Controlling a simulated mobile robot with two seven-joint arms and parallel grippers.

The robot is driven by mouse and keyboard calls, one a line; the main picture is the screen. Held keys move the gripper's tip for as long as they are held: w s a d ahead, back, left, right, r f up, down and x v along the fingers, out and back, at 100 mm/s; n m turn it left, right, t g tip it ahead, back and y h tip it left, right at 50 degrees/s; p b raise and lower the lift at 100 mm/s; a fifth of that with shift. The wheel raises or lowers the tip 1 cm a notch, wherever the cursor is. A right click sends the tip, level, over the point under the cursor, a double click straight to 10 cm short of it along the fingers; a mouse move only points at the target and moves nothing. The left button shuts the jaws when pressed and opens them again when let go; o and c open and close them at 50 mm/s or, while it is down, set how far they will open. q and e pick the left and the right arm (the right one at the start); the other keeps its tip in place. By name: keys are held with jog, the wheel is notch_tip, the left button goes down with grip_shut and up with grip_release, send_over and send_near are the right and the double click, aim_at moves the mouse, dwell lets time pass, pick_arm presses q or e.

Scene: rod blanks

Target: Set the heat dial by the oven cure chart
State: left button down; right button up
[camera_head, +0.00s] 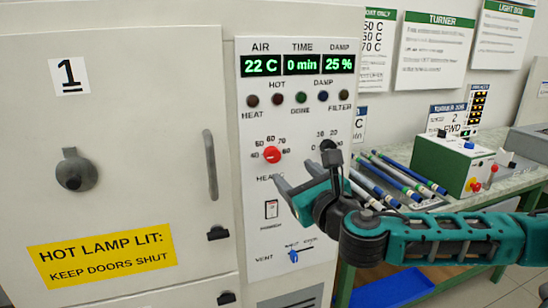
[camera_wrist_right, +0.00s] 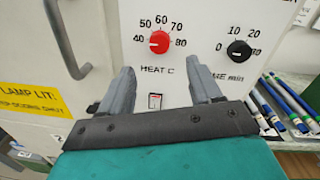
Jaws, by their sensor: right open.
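The red heat dial (camera_head: 272,155) is on the oven's control panel (camera_head: 318,105), ringed by numbers from 40 to 80. It also shows in the right wrist view (camera_wrist_right: 160,42); its pointer mark is too small to read surely. My right gripper (camera_head: 293,175) is open and empty, just below and in front of the dial. In the right wrist view its fingers (camera_wrist_right: 162,80) point up towards the dial, apart from it. A wall chart (camera_head: 376,50) listing values in C is partly hidden behind the oven. My left gripper is not in view.
The black time dial (camera_wrist_right: 239,50) is right of the heat dial. The displays read 22 C, 0 min and 25 %. Several rods (camera_head: 405,175) lie on the bench at right, near a green machine (camera_head: 458,165). A door handle (camera_head: 211,165) sticks out left.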

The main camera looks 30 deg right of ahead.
aim_at(274, 156)
jog(key=w, duration=0.3)
jog(key=w+d, duration=0.1)
jog(key=w, duration=0.2)
jog(key=w+p, duration=0.1)
jog(key=w, duration=0.2)
jog(key=shift+w+d, duration=0.25)
jog(key=shift+c, duration=0.3)
jog(key=c, duration=1)
jog(key=shift+o, duration=0.2)
